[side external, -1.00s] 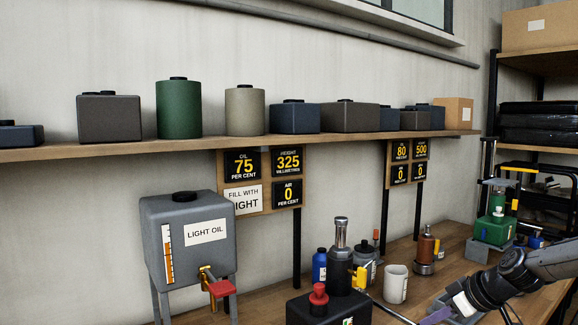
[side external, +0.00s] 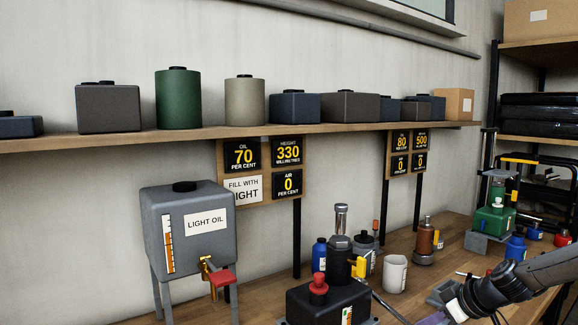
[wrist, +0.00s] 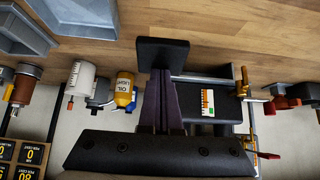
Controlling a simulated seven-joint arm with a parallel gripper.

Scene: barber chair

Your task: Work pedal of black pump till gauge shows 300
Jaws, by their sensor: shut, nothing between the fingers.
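The black pump (side external: 330,304) stands on the bench at the bottom of the side view, with a red cap and a black cylinder with a metal ram. In the wrist view its body (wrist: 207,108) carries a small coloured scale. Its black pedal plate (wrist: 162,52) sits on a rod beside the body. My gripper (wrist: 162,78) is shut and empty, its dark purple fingers pointing at the pedal; I cannot tell whether they touch. In the side view the gripper (side external: 436,318) is at the bottom edge. The height gauge (side external: 288,152) reads 330 millimetres; the oil gauge (side external: 244,155) reads 70 per cent, the air gauge (side external: 288,184) 0.
A grey light oil tank (side external: 188,240) with a red-handled tap stands left of the pump. A blue bottle (side external: 319,256), a white mug (side external: 395,273) and a brown pump (side external: 425,242) stand behind. A green pump (side external: 492,222) is at the right. Grey trays (wrist: 75,30) lie near the pedal.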

